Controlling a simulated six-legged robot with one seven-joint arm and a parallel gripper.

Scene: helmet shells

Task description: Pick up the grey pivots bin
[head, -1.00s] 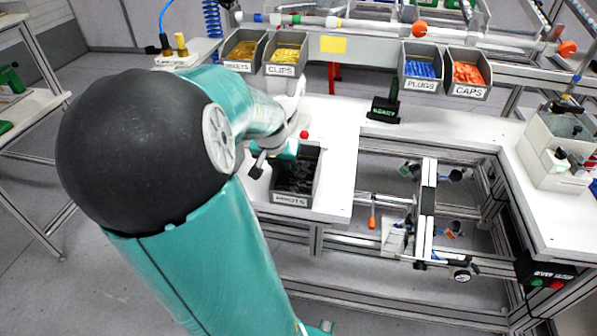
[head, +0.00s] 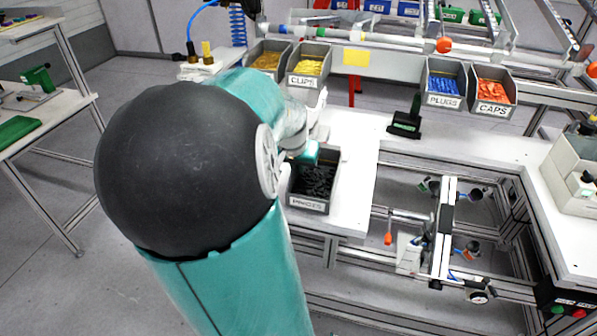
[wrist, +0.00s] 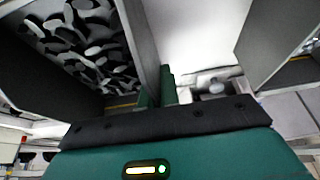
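The grey pivots bin (head: 321,161) is in the head view, over the white table near its front left corner. It is full of dark pieces, and its front label reads PIVOTS. My gripper (head: 308,153) is at the bin's rear left rim, partly hidden behind my own arm. In the wrist view my gripper (wrist: 157,90) has one green finger on each side of the bin's wall, close against it. The bin (wrist: 137,35) fills the upper left there, with black and pale pieces inside. A small gap under the bin cannot be seen directly.
The clips bin (head: 308,83), plugs bin (head: 443,101) and caps bin (head: 491,108) hang on the rack behind. A frame with fixtures (head: 445,230) lies to the right.

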